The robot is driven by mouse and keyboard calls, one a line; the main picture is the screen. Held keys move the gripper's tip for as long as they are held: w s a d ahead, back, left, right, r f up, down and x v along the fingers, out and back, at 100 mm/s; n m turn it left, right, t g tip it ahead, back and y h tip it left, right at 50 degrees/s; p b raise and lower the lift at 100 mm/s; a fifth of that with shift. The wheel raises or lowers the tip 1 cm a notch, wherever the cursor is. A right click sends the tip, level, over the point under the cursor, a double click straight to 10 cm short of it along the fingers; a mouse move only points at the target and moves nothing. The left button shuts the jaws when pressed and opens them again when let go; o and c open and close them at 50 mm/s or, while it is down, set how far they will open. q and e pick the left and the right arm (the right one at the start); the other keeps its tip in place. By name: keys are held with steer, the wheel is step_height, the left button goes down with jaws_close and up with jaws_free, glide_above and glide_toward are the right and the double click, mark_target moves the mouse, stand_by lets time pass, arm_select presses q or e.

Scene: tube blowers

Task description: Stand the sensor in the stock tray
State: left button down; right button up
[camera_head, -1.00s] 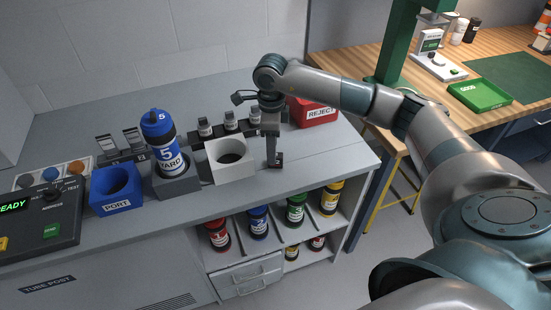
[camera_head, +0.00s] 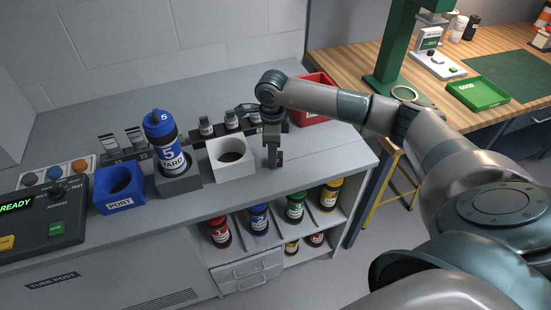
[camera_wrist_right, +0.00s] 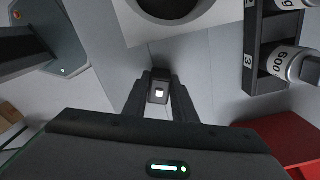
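My right gripper (camera_head: 275,156) hangs over the grey counter, just right of the white square block with a round hole (camera_head: 230,160). In the right wrist view its fingers (camera_wrist_right: 160,98) close on a small dark block with a white square on its face (camera_wrist_right: 159,93), which looks like the sensor. I cannot tell whether the block touches the counter. No tray is legibly marked as stock; a dark rack holding small labelled cylinders (camera_head: 248,128) stands behind the white block and also shows in the right wrist view (camera_wrist_right: 255,62). My left gripper is out of view.
A blue canister (camera_head: 164,135) stands in a grey block, left of the white block. Further left are a blue PORT socket (camera_head: 118,184) and a control panel (camera_head: 45,222). A red bin (camera_head: 318,84) is partly behind my arm. The counter's right end is clear.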

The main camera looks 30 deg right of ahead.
jaws_close()
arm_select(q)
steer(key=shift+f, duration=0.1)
arm_select(e)
steer(key=shift+r, duration=0.1)
